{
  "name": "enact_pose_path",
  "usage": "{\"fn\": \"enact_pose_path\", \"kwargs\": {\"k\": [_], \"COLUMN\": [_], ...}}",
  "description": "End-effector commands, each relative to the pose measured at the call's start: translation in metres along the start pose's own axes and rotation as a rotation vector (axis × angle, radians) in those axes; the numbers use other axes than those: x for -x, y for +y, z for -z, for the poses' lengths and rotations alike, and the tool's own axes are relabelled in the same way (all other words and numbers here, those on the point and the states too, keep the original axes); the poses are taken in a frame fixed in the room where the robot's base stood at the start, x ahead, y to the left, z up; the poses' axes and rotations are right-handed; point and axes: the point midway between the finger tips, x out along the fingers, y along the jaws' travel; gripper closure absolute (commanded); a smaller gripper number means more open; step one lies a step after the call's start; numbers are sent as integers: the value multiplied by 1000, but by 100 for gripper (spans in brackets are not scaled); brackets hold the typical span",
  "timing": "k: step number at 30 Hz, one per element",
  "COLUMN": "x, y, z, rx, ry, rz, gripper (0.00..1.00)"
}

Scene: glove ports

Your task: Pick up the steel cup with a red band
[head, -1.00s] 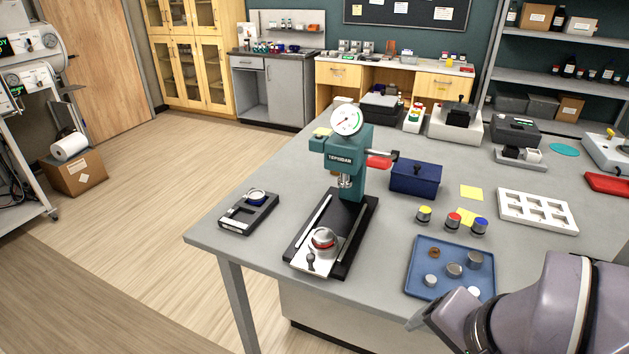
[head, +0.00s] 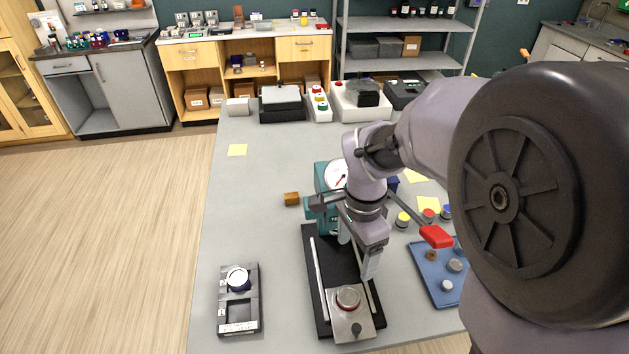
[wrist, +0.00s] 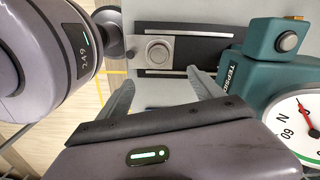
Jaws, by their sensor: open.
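A steel cup with a red band (head: 348,297) stands on the metal plate (head: 352,325) at the near end of the press's black base. In the wrist view the cup (wrist: 158,52) shows from above as a round steel top; its red band is hard to make out there. My gripper (head: 357,250) is open and empty over the press base, behind and above the cup in the head view. In the wrist view its two fingers (wrist: 160,82) are spread, with the cup beyond and between their tips. They appear apart from it.
The teal press (head: 327,181) with its dial stands close beside my gripper; its red-ended lever (head: 436,236) sticks out to the right. A blue tray (head: 433,278) with small parts lies right, a black fixture (head: 239,312) left. Small yellow-, red- and blue-topped pieces (head: 428,215) stand behind the tray.

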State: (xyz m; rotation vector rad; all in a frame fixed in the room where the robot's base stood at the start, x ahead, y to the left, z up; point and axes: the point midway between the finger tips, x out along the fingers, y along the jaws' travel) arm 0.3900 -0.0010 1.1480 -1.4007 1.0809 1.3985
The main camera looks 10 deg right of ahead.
Motion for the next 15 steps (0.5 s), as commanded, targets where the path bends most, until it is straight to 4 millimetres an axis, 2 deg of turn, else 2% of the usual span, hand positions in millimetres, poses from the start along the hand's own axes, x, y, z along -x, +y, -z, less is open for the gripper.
{"fn": "enact_pose_path", "kwargs": {"k": [3, 9, 15], "x": [-42, -98, -123], "y": [2, 2, 1], "z": [0, -1, -1], "rx": [-1, 1, 1], "ry": [-2, -2, -1], "rz": [-6, -5, -2], "gripper": [24, 24, 24]}}
